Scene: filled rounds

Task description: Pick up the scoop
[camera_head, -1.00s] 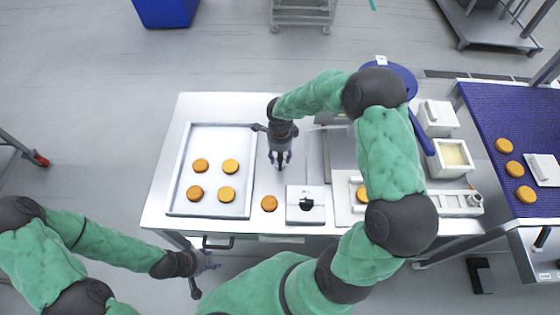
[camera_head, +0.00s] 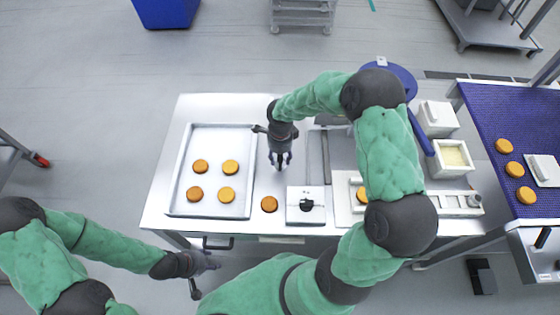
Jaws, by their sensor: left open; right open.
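I cannot clearly make out a scoop. A long narrow grey piece (camera_head: 326,157) lies on the worktable, right of my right gripper; I cannot tell what it is. My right gripper (camera_head: 280,163) points down, open and empty, above the table between the tray and that piece. My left gripper (camera_head: 210,263) is open and empty, low in front of the table's front edge. A white container with pale yellow filling (camera_head: 453,155) stands at the table's right end. My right arm covers part of the table's right half.
A white tray (camera_head: 249,190) holds several orange rounds; one round (camera_head: 269,204) lies beside it. A white box with a black part on top (camera_head: 305,194) stands near the front edge. A lidded white container (camera_head: 437,112) stands back right. A blue conveyor (camera_head: 497,118) carries more rounds.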

